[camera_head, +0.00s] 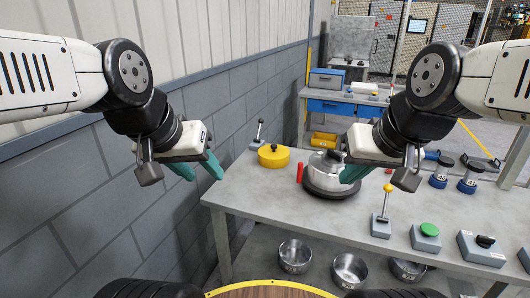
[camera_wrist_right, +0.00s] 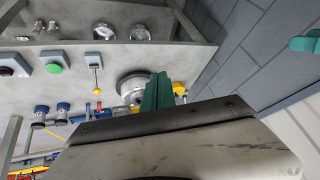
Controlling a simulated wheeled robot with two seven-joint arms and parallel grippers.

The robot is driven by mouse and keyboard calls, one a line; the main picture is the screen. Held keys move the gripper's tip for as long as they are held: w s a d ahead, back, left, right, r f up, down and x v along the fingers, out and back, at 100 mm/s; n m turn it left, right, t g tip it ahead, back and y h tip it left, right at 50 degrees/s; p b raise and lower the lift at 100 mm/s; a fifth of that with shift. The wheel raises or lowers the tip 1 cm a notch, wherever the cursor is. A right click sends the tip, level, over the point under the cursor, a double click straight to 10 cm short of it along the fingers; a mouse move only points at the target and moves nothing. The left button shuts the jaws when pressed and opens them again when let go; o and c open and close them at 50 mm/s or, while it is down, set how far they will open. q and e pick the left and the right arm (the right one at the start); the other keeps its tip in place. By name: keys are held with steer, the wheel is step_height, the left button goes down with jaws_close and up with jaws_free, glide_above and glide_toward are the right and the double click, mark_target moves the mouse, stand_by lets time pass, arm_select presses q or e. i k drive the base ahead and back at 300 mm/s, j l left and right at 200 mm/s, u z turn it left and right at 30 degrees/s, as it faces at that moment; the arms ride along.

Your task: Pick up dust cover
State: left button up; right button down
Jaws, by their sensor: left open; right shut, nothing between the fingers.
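A round yellow lid-like piece (camera_head: 273,155) with a dark knob lies at the table's back left; it may be the dust cover, but I cannot tell for sure. It shows partly in the right wrist view (camera_wrist_right: 179,88), beside the fingers. A silver domed part (camera_head: 323,162) sits on a dark round base to its right. My left gripper (camera_head: 198,170) is open and empty, left of the table. My right gripper (camera_head: 352,174) is shut and empty; its teal fingers overlap the silver part's right side in the head view. Its fingers also show in the wrist view (camera_wrist_right: 157,92).
The grey table (camera_head: 260,190) also holds a red cylinder (camera_head: 299,172), a yellow-knobbed lever (camera_head: 383,210), a green button box (camera_head: 425,236) and blue parts (camera_head: 468,182). Metal bowls (camera_head: 295,256) stand on the lower shelf. A block wall (camera_head: 90,190) runs along the left.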

mark_target(273, 157)
steer(key=i+j+u, duration=0.15)
steer(key=i+u, duration=0.15)
steer(key=i, duration=0.2)
steer(key=i+u, duration=0.3)
steer(key=i, duration=0.2)
